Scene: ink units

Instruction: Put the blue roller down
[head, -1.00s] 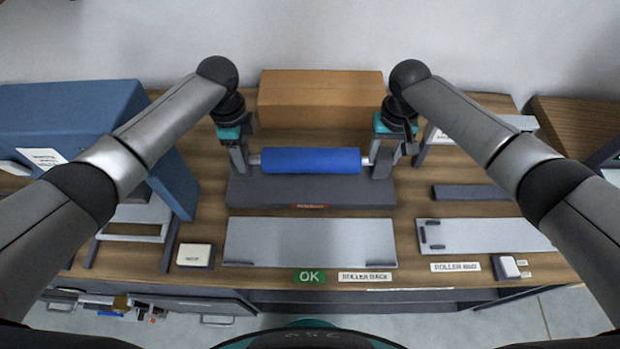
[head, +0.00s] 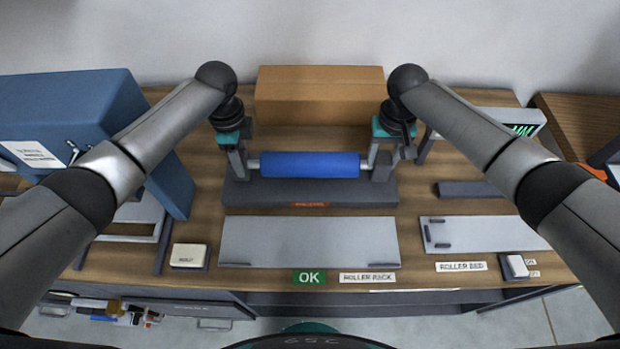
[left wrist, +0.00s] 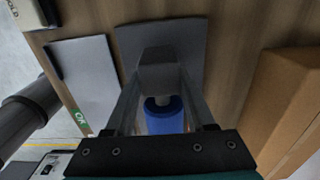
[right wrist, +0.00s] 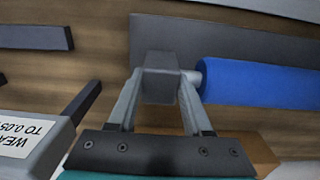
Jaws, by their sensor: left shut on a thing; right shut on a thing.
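The blue roller (head: 310,164) lies level, left to right, over the dark grey base (head: 310,195) in the middle of the bench. My left gripper (head: 239,165) is shut at its left end, and my right gripper (head: 384,166) is shut at its right end. The roller's blue end and pale shaft show beyond a grey block between the fingers in the left wrist view (left wrist: 164,116). The right wrist view shows its blue body (right wrist: 262,82) beside a similar block. Whether its shaft ends rest on supports is hidden by the grippers.
A cardboard box (head: 320,95) stands behind the base. A pale plate (head: 305,242) lies in front, with a green OK label (head: 309,277) and a roller rack label (head: 367,278). A blue machine (head: 85,110) is at left. A roller bed (head: 480,233) is at right.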

